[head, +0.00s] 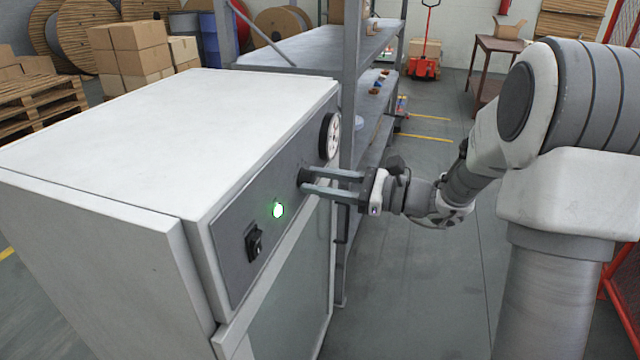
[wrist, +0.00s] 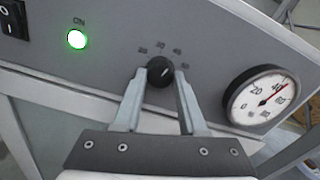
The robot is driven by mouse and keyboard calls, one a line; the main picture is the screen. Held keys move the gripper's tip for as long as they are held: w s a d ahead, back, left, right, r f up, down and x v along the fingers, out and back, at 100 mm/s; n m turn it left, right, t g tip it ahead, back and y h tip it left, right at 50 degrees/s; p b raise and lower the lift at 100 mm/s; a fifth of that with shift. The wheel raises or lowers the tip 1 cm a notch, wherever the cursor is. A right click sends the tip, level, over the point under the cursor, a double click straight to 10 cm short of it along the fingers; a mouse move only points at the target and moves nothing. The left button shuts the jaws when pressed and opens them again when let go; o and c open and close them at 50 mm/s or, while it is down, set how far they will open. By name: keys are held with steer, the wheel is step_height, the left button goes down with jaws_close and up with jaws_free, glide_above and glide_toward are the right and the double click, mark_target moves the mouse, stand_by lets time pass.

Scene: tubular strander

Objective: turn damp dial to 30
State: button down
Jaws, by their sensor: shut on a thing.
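The damp dial is a small black knob (wrist: 160,70) on the grey control panel (wrist: 110,45), with small printed numbers in an arc above it. My gripper (wrist: 161,74) is shut on the knob, one finger on each side. In the head view my gripper (head: 306,179) reaches the panel from the right, and its fingers partly hide the knob.
A round white gauge (wrist: 262,95) with a red needle sits right of the knob. A lit green ON lamp (wrist: 77,39) and a black switch (wrist: 13,18) are to the left. A grey shelf rack (head: 348,80) stands just behind the white cabinet (head: 150,130).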

steer(key=n+b, duration=0.2)
steer(key=n, duration=0.1)
steer(key=n+b, duration=0.1)
steer(key=b, duration=0.1)
steer(key=shift+f+n, duration=0.25)
steer(key=shift+n, duration=0.05)
steer(key=shift+r+n+b, duration=0.15)
steer(key=shift+n+b, duration=0.8)
steer(key=shift+n, duration=0.05)
steer(key=shift+c, duration=2.3)
jaws_free()
steer(key=shift+r, duration=0.1)
steer(key=shift+d, duration=0.1)
steer(key=p+v, duration=0.3)
steer(key=v, duration=1.4)
steer(key=shift+d, duration=0.2)
